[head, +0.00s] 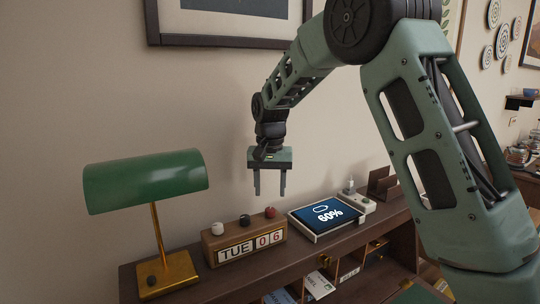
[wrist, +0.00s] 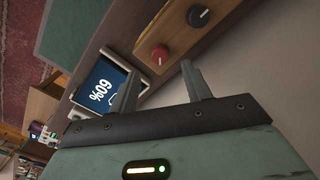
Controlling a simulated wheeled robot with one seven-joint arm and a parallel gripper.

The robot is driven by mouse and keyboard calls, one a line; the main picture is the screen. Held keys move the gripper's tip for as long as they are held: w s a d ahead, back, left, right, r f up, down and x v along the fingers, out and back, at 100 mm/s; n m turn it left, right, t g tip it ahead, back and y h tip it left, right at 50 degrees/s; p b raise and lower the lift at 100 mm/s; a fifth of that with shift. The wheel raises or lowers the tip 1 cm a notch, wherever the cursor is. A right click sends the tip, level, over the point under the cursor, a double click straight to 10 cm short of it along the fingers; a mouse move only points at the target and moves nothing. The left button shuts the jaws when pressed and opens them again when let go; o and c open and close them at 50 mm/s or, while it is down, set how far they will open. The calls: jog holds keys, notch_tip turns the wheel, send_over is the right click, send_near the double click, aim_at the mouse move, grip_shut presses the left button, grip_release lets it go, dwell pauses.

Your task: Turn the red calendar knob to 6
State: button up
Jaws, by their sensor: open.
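A wooden block calendar (head: 243,243) stands on the shelf top and reads TUE 06 in the head view. Three knobs sit on its top: a white one (head: 217,229), a black one (head: 245,220) and the red knob (head: 270,212) at the right end. In the wrist view the red knob (wrist: 159,53) shows beside the black knob (wrist: 199,16). My gripper (head: 270,193) points down, open and empty, above the red knob and apart from it. It also shows in the wrist view (wrist: 158,88), with the red knob beyond the gap between its fingers.
A green-shaded lamp (head: 146,182) stands left of the calendar. A tablet (head: 328,216) showing 60% lies to its right, with a white stand (head: 352,195) and a dark holder (head: 384,185) beyond. The wall is close behind.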

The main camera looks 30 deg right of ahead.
notch_tip(320, 180, up, 12)
jog(key=b, duration=0.1)
jog(key=shift+b, duration=0.4)
jog(key=n+t, duration=0.1)
jog(key=n, duration=0.2)
send_near(270, 209)
jog(key=s, duration=0.6)
jog(key=s+a+f+n+t, duration=0.2)
jog(key=s+a+f+n, duration=0.15)
jog(key=s+f, duration=0.95)
jog(key=s+a+n+g+b, duration=0.3)
jog(key=s+a+n, duration=0.5)
jog(key=s+a, duration=0.5)
jog(key=a+b, duration=0.1)
jog(key=a, duration=0.3)
jog(key=shift+s+f+y, duration=0.3)
jog(key=shift+s, duration=0.1)
jog(key=shift+a, duration=0.1)
